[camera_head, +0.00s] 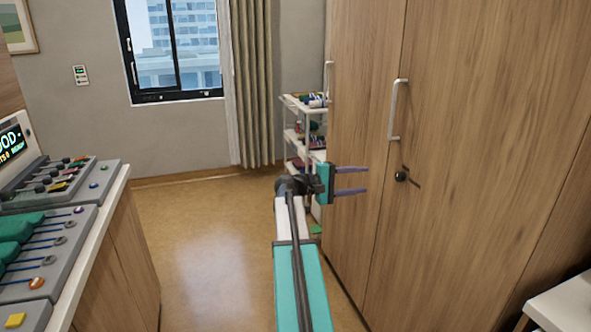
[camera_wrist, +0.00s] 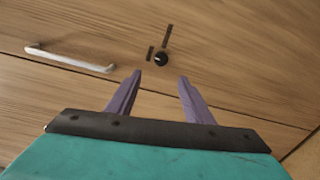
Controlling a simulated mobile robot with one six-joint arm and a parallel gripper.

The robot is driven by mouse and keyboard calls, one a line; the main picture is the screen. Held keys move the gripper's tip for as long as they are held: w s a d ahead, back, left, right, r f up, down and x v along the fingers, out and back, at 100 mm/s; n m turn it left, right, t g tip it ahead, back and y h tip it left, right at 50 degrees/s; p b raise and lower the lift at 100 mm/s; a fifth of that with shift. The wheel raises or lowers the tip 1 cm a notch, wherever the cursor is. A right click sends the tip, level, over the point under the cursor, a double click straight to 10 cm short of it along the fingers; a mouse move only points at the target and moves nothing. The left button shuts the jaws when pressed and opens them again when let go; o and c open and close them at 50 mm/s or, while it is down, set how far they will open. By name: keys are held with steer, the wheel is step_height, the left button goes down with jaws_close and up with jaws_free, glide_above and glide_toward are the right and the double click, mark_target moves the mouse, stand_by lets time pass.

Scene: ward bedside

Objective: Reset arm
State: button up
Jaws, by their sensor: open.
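My arm reaches forward from the bottom of the head view, and my gripper (camera_head: 367,181) points right, in front of the wooden wardrobe (camera_head: 455,200). Its two purple fingers are apart with nothing between them. In the wrist view my gripper (camera_wrist: 160,76) is also open and empty. Beyond its fingertips are the wardrobe's wood face, a black round knob (camera_wrist: 161,59) and a silver bar handle (camera_wrist: 70,59). I cannot tell whether the fingertips touch the wardrobe.
A white shelf cart (camera_head: 300,100) with several items stands behind my gripper, beside the wardrobe. A counter (camera_head: 100,235) with grey lever panels (camera_head: 45,245) is at the left. A white surface (camera_head: 565,305) is at the lower right. The floor (camera_head: 205,235) between counter and arm is clear.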

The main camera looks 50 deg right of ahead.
steer(key=w+a+f+n+t, duration=0.4)
steer(key=w+a+f+n, duration=0.1)
steer(key=w+a+f, duration=0.85)
steer(key=w+a+f+n+t+y+p, duration=0.1)
steer(key=w+a+f+n, duration=0.1)
steer(key=a+f, duration=0.75)
steer(key=w+a+f+n+t+y, duration=0.1)
steer(key=a+f+t, duration=0.1)
steer(key=a+f, duration=0.8)
steer(key=s+a+f+y, duration=0.2)
steer(key=s+a+f, duration=0.25)
steer(key=f, duration=0.25)
steer(key=s+a+f+n+g+y, duration=0.1)
steer(key=s+a+f, duration=0.2)
steer(key=a+f, duration=0.35)
steer(key=s+a+f+y, duration=0.2)
steer(key=s+a+f, duration=0.1)
steer(key=a+f, duration=0.3)
steer(key=s+a+f+m+g+y, duration=0.1)
steer(key=s+a+f+m+y, duration=0.1)
steer(key=s+a, duration=0.5)
steer(key=s+a+f+m+g+y+p, duration=0.1)
steer(key=s+a+f+y, duration=0.4)
steer(key=a, duration=0.6)
steer(key=shift+s+a+f+m, duration=0.15)
steer(key=shift+s+f+m, duration=0.55)
steer(key=shift+s, duration=0.55)
